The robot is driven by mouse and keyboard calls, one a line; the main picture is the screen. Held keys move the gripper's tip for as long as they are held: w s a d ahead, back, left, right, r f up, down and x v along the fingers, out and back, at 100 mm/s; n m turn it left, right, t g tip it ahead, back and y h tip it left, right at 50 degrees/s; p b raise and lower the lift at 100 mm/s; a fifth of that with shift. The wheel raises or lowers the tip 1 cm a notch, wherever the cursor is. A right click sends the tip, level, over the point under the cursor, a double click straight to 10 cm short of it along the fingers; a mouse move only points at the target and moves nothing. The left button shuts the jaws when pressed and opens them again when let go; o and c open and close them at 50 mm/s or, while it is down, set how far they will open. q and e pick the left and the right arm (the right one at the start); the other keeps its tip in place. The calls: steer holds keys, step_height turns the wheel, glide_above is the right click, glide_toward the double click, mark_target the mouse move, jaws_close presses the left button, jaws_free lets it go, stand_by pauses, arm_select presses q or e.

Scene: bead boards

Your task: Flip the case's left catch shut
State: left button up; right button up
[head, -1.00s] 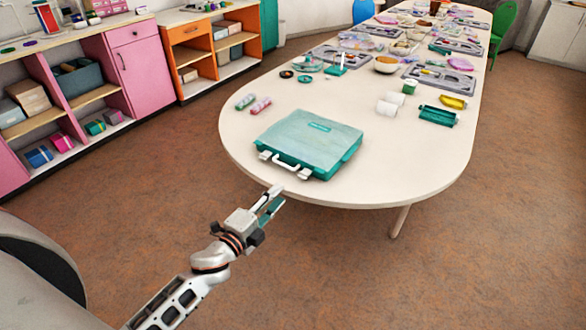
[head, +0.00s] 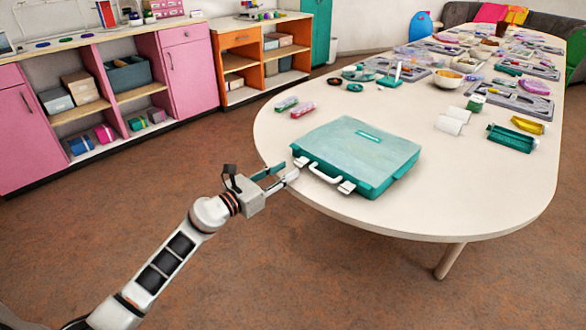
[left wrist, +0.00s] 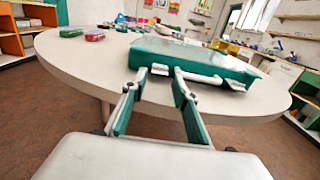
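The teal case (head: 368,150) lies closed-looking on the table, with its white handle (head: 322,174) facing the near left edge. Its white left catch (head: 300,162) is at the front's left end, and it also shows in the left wrist view (left wrist: 160,69). The white right catch (head: 346,187) is at the other end of the handle. I cannot tell how far either catch is turned. My left gripper (head: 282,172) is open and empty at the table edge, fingertips just short of the left catch. In the left wrist view its fingers (left wrist: 158,84) stand on either side of that catch. My right gripper is out of view.
The pale table (head: 450,205) has a rounded near end, bare around the case. Shelves (head: 110,90) stand at left.

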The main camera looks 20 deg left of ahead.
mark_target(297, 164)
arm_select(q)
steer(key=shift+x, duration=1.7)
